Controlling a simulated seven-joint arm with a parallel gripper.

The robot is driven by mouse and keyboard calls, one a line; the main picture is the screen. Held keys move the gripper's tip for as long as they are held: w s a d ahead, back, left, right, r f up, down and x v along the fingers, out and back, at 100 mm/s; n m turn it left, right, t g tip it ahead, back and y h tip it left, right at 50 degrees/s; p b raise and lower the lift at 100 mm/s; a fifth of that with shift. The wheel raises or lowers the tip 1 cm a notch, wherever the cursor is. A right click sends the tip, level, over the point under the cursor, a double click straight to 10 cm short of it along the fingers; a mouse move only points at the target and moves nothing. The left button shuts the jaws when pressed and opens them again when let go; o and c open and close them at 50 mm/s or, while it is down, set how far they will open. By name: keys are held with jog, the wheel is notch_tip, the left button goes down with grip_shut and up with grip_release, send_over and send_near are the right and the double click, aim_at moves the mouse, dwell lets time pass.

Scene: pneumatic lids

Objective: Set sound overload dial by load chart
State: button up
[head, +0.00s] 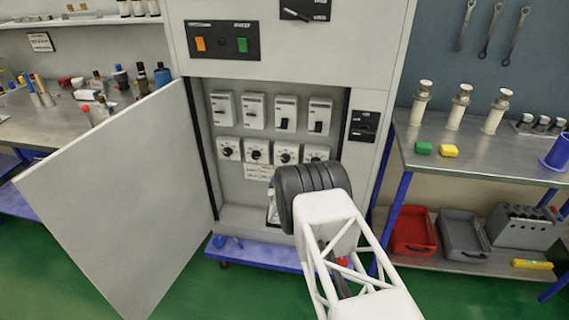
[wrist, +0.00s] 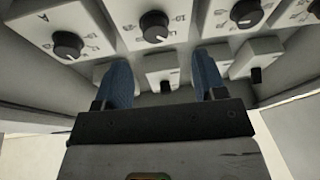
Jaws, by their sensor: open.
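A row of white overload dials (head: 257,151) with black knobs sits low on the back panel of the open cabinet. A small printed label (head: 257,173), too small to read, is below them. In the wrist view, one dial (wrist: 153,25) is above and between my gripper's fingers, with another dial (wrist: 68,45) to its left and a third (wrist: 245,13) to its right. My gripper (wrist: 162,65) is open, its blue fingers apart from each other. A switch unit (wrist: 163,72) shows between them, and no dial is held. In the head view my arm hides most of the gripper.
White breaker switches (head: 254,110) line the panel above the dials. The cabinet door (head: 125,200) stands open to the left. A black rotary switch (head: 364,126) is on the right frame. A workbench (head: 480,155) with parts and bins stands at the right.

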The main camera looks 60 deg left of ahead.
aim_at(285, 161)
jog(key=shift+w+a+r+m+t+h, duration=0.15)
jog(key=shift+a+r+m+t, duration=0.05)
jog(key=shift+m+t, duration=0.4)
jog(key=shift+w+a+r+m+t+h, duration=0.1)
jog(key=shift+a+r+m+t+h, duration=0.1)
jog(key=shift+m+t, duration=0.4)
jog(key=shift+x, duration=3.85)
jog(key=shift+c, duration=0.4)
jog(key=c, duration=0.8)
jog(key=shift+c, duration=0.2)
